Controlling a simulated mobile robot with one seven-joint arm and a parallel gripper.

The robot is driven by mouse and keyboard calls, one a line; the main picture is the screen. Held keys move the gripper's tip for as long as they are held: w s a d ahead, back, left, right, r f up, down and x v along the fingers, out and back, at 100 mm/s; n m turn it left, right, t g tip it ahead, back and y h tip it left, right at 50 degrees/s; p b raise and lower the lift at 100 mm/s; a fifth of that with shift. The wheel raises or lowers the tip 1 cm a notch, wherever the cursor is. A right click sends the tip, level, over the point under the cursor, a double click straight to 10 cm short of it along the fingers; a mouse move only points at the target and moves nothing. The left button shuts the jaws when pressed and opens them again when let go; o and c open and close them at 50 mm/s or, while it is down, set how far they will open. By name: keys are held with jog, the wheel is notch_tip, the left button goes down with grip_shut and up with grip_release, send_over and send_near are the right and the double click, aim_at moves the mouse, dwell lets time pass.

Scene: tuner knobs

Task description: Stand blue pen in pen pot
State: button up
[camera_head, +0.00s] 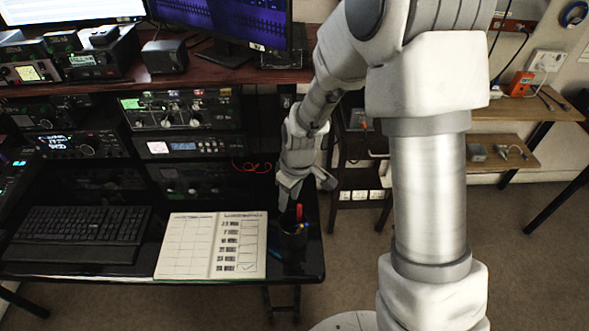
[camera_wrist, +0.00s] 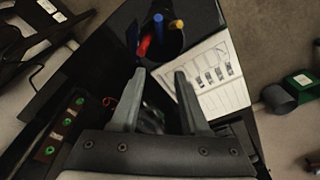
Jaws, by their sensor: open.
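A dark pen pot (camera_head: 293,240) stands near the right end of the black desk, just right of the open notebook. A blue pen (camera_wrist: 159,26) leans in the pot, between a red pen (camera_wrist: 144,46) and an orange one (camera_wrist: 177,24) in the wrist view. The red pen shows as the tallest in the head view (camera_head: 299,212). My gripper (camera_head: 305,190) is open and empty, above and behind the pot. In the wrist view its fingertips (camera_wrist: 160,72) are apart, with the pot beyond them. A faint blue strip (camera_head: 274,254) lies by the pot; I cannot tell what it is.
The open notebook (camera_head: 212,246) and a black keyboard (camera_head: 77,233) cover the desk's front. Radio racks (camera_head: 185,121) rise behind, with a red cable (camera_head: 252,167) in front. The desk's right edge (camera_head: 318,240) is close to the pot. A wooden shelf (camera_head: 500,157) stands at right.

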notch_tip(320, 180, up, 12)
jog(key=s+d, duration=0.1)
jog(key=s+d+r+m+t, duration=0.2)
jog(key=s+d+r+m, duration=0.2)
jog(key=s+r, duration=0.3)
jog(key=s+d+r+m+t+h, duration=0.1)
jog(key=s+d+r+m, duration=0.4)
jog(key=s, duration=0.5)
notch_tip(320, 180, up, 3)
jog(key=shift+d+m+t+p, duration=0.3)
jog(key=shift+d+t, duration=0.4)
jog(key=shift+d, duration=0.25)
jog(key=shift+s, duration=0.1)
